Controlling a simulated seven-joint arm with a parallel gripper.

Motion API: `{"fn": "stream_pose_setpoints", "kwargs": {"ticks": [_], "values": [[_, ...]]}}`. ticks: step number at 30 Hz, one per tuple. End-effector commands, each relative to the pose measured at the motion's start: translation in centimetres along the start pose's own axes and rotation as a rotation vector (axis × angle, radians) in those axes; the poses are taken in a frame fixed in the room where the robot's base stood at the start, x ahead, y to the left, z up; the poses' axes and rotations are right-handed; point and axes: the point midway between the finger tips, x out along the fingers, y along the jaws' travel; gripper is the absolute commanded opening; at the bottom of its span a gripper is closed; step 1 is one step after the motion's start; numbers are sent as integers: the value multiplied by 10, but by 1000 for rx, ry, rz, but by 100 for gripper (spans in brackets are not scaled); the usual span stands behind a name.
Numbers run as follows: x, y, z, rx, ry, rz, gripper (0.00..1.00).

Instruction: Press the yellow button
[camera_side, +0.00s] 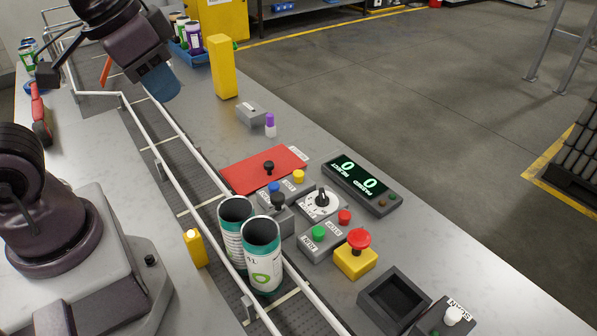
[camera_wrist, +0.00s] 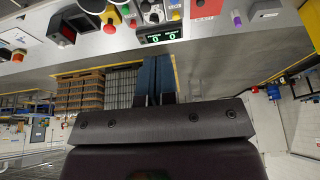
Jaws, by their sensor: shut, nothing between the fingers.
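The yellow button (camera_side: 298,176) is a small round cap on the control panel, beside the red mat and close to a blue button (camera_side: 274,187). In the wrist view a small yellow cap (camera_wrist: 176,15), which looks like the same button, shows near the top edge above the display. My gripper (camera_side: 165,92) is at the upper left of the side view, raised above the conveyor and well away from the button. Its blue fingers are together and empty, and they show in the wrist view (camera_wrist: 154,60) too.
A counter display (camera_side: 362,183), a rotary knob (camera_side: 322,200), green (camera_side: 318,233) and red (camera_side: 345,216) buttons, and a red emergency stop (camera_side: 358,240) surround the button. Two cans (camera_side: 262,255) stand on the railed conveyor. A tall yellow post (camera_side: 222,68) stands right of my gripper.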

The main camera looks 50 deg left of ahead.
Motion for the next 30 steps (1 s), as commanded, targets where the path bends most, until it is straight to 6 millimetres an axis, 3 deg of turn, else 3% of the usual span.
{"fn": "stream_pose_setpoints", "kwargs": {"ticks": [4,11,24,27,30], "values": [[33,0,-9,9,-110,8,0],[93,-2,-36,83,-144,4,0],[230,-20,-92,400,31,-85,0],[250,-25,-111,501,132,-130,0],[252,-28,-133,576,242,-174,0]]}}
